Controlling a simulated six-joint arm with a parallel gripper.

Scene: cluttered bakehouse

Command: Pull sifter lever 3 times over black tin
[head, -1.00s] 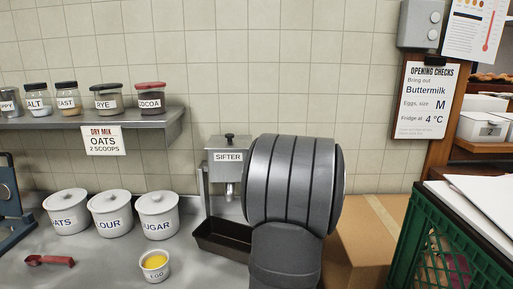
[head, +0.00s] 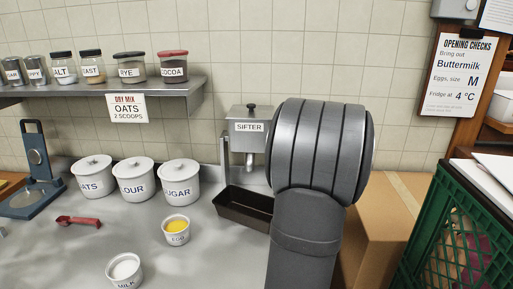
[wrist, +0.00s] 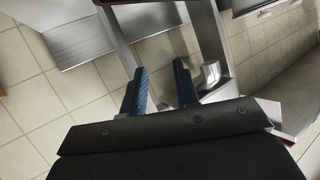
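The grey sifter (head: 250,128) stands against the tiled wall with its spout pointing down. Its lever cannot be made out in the head view, where my arm covers the sifter's right side. The black tin (head: 230,208) sits on the counter below the spout, its right end hidden by my arm. In the wrist view, my gripper (wrist: 162,86) has two blue fingers set apart, with wall tiles showing between them and nothing clearly held. A metal frame and a shiny rounded metal part (wrist: 209,75) show just beyond the right finger.
Lidded white tubs (head: 133,180), an egg cup (head: 177,230) and a milk cup (head: 124,269) stand left of the tin, near a red scoop (head: 78,221). A cardboard box (head: 385,225) and a green crate (head: 465,235) crowd the right. A jar shelf (head: 150,97) overhangs the left.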

